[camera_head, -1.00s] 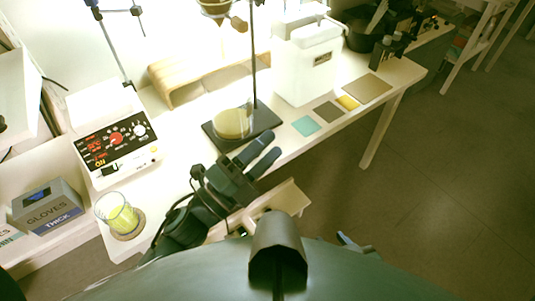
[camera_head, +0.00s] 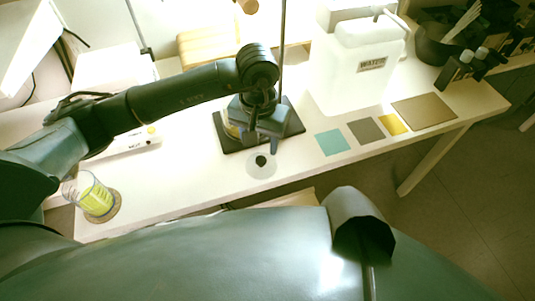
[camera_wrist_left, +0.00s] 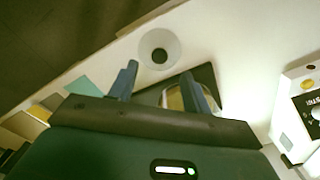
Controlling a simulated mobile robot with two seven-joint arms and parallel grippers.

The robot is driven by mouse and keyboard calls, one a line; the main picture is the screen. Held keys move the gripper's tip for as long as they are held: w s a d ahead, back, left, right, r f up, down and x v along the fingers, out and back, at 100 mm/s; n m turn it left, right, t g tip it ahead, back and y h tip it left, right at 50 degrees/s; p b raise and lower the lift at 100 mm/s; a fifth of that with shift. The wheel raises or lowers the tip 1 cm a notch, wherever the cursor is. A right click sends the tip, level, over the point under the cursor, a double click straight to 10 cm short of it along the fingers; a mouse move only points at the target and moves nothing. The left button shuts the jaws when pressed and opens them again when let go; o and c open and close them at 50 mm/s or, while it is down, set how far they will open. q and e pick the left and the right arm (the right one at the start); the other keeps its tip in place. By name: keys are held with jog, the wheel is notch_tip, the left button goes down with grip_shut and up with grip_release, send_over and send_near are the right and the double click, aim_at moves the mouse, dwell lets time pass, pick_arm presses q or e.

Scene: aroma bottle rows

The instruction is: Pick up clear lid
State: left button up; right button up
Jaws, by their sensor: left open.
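The clear lid (camera_head: 261,165) is a see-through round disc with a black knob, lying flat near the front edge of the white table. In the left wrist view the lid (camera_wrist_left: 173,38) is just beyond the fingertips, roughly centred on the gap. My left gripper (camera_head: 262,140) points down behind the lid in the head view, open and empty. In the left wrist view its two fingers (camera_wrist_left: 159,72) are spread apart, and the lid is not between them. My right gripper is not in view.
A black stand base (camera_head: 233,142) with a thin upright rod is behind my gripper. A white water container (camera_head: 350,85) and coloured squares, including a teal one (camera_head: 333,142), are to the right. A glass with yellow liquid (camera_head: 92,193) stands on a coaster at left.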

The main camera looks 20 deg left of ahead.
aim_at(261, 160)
pick_arm(q)
jog(key=shift+s+f, duration=0.2)
jog(key=shift+f, duration=0.7)
jog(key=f, duration=0.3)
jog(key=w+f, duration=0.1)
jog(key=f, duration=0.1)
jog(key=shift+p, duration=0.4)
jog(key=shift+c, duration=0.3)
jog(key=c, duration=1)
jog(key=shift+r, duration=0.1)
